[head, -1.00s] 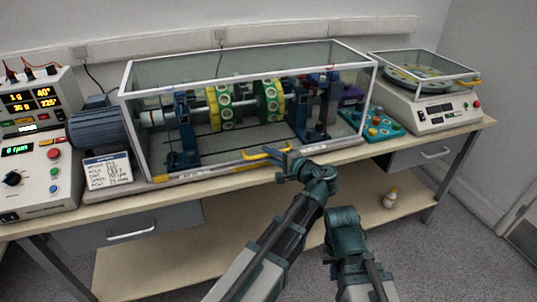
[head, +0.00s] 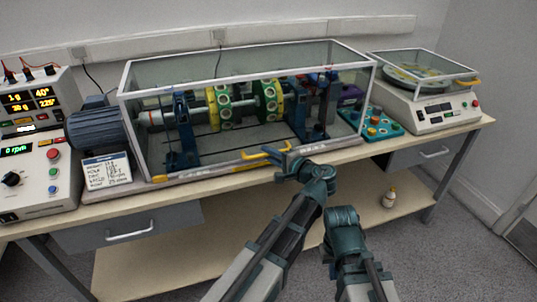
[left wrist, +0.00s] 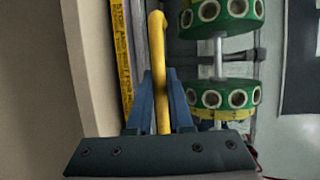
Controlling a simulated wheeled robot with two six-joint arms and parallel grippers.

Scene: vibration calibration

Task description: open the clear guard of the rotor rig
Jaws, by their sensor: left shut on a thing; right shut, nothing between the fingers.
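The clear guard (head: 240,66) is a glass-like box with a pale frame. It stands down over the rotor rig, its front lower edge along the rig's base. Inside, the rotor carries green and yellow discs (head: 220,108) on a shaft, between blue stands. A yellow handle (head: 258,154) is at the guard's lower front edge. My left gripper (head: 284,163) is shut on this handle; in the left wrist view, the yellow bar (left wrist: 157,45) runs between its blue fingers (left wrist: 160,95). My right gripper (head: 329,257) is low in front of the bench, shut and empty, its fingertips hard to make out.
A control unit (head: 40,165) and a blue motor (head: 97,128) stand left of the guard, with a small label card (head: 107,171) in front. A teal tray (head: 382,125) and a balance-like device (head: 430,108) stand on the right. A small bottle (head: 389,197) is on the lower shelf.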

